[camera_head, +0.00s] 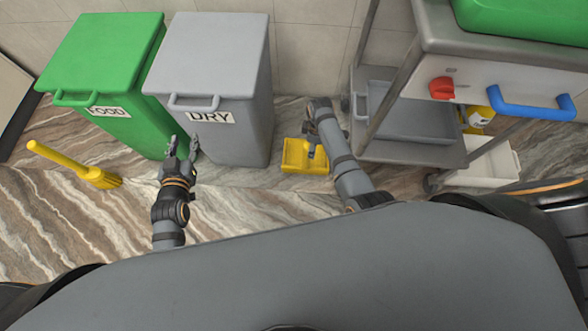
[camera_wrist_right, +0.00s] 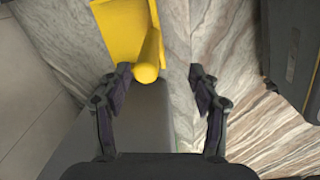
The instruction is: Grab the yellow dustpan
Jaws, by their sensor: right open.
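My left gripper (camera_head: 183,146) is open and empty in front of the bins.
A green FOOD bin (camera_head: 100,45) and the grey DRY bin (camera_head: 215,60) stand against the wall. A yellow brush (camera_head: 75,168) is on the floor at left. A metal cart (camera_head: 465,25) with a grey tray (camera_head: 415,122) stands close to the right of my right arm.

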